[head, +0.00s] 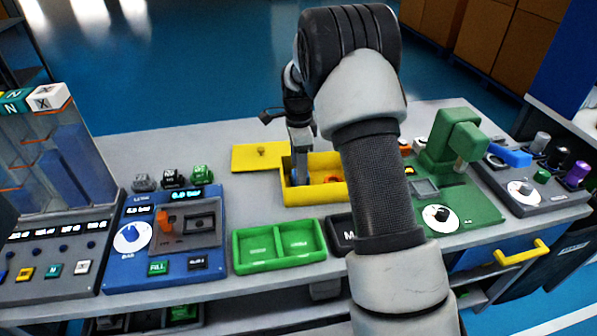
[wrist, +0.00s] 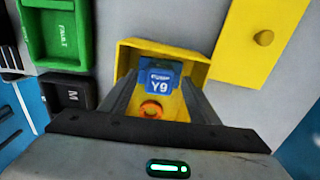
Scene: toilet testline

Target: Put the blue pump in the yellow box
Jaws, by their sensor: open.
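The yellow box (head: 312,196) stands open on the bench behind the green tray, and it also shows in the wrist view (wrist: 195,66). In the wrist view a blue block marked Y9, the pump (wrist: 160,80), is inside the box outline between my fingers. My gripper (wrist: 157,92) is open, with one finger on either side of the pump; contact cannot be told. In the head view my gripper (head: 300,178) reaches down into the left part of the box, and the pump is mostly hidden there. An orange ring-shaped part (wrist: 151,109) lies in the box near the pump.
The yellow lid (head: 258,158) with a knob lies left of the box. A green two-part tray (head: 280,247) stands in front. A blue pressure station (head: 131,262) is at left, a green press (head: 452,140) at right. My arm hides part of the bench.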

